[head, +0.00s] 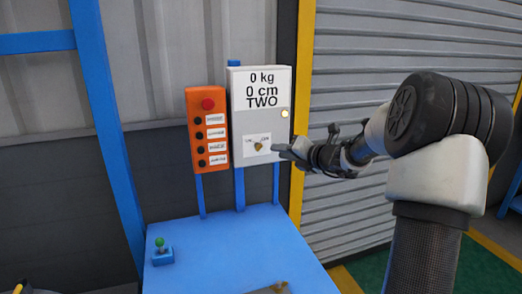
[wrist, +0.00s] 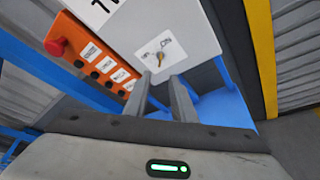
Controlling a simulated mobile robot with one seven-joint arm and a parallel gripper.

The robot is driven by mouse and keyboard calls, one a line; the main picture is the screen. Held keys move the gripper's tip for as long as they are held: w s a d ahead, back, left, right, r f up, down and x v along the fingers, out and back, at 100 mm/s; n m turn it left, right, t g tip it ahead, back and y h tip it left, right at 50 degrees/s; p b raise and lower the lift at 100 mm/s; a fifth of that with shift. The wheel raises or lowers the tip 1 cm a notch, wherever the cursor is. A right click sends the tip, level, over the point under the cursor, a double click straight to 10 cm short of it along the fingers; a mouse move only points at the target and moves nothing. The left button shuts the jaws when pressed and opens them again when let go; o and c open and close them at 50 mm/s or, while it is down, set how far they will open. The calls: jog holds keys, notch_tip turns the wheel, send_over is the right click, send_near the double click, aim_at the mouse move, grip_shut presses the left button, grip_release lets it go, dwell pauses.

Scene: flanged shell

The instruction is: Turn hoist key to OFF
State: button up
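The hoist key (head: 259,147) is a small brass key in a white label plate low on the grey control box (head: 256,126). The plate has a word on each side, too small to read surely, so I cannot tell the key's setting. My gripper (head: 279,149) is just right of the key in the head view. In the wrist view the key (wrist: 160,57) shows ahead of the tips of my gripper (wrist: 161,77). The two fingers are apart with nothing between them, and they do not appear to touch the key.
An orange button panel (head: 208,128) with a red knob (head: 208,104) stands left of the box. A blue table (head: 225,245) below bears a small green-knobbed control (head: 161,250). A yellow post (head: 302,100) and shutter stand to the right.

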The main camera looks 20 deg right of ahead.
aim_at(260, 148)
jog(key=x, duration=1.1)
jog(key=shift+w+a+p, duration=0.15)
jog(key=shift+w+p, duration=0.2)
jog(key=shift+c, duration=0.3)
grip_shut()
